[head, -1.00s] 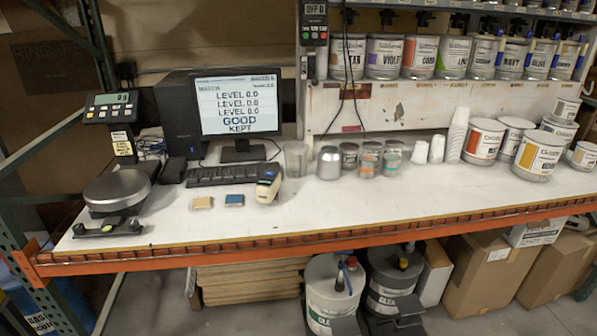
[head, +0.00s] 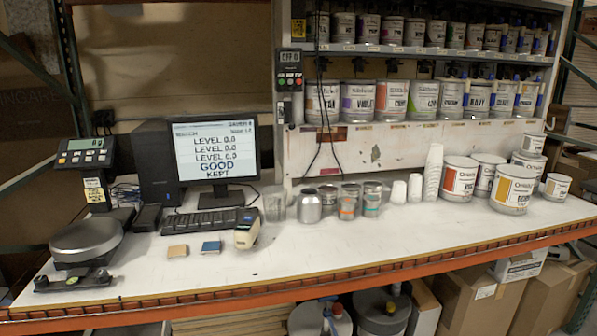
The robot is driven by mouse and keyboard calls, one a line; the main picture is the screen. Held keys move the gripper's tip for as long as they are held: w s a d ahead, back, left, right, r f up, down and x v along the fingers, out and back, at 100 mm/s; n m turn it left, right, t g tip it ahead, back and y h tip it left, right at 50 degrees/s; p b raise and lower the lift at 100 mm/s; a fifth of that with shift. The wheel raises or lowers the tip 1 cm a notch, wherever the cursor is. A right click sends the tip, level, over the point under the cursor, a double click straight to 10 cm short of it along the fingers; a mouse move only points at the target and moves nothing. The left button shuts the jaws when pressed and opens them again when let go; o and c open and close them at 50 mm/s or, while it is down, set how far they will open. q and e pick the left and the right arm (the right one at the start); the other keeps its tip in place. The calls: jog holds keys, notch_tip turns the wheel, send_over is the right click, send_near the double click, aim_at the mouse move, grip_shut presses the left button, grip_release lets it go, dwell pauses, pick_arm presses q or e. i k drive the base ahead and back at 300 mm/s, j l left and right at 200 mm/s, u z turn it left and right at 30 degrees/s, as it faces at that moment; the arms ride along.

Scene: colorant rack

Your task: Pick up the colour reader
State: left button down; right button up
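The colour reader (head: 246,229) is a small cream handheld device with a dark top end. It stands on the white bench in front of the keyboard's right end, right of a blue block. Nothing touches it that I can see. Neither of my grippers shows in the head view.
The keyboard (head: 206,221) is behind, a glass beaker (head: 274,205) and metal cup (head: 309,206) behind right. A scale (head: 86,240) stands left. The bench front (head: 370,243) is clear.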

aim_at(245, 233)
jog(key=i+j+u, duration=0.15)
jog(key=i, duration=0.3)
jog(key=i+j+u, duration=0.15)
jog(key=i, duration=0.3)
jog(key=i+j+u, duration=0.15)
jog(key=i, duration=0.3)
jog(key=j, duration=0.1)
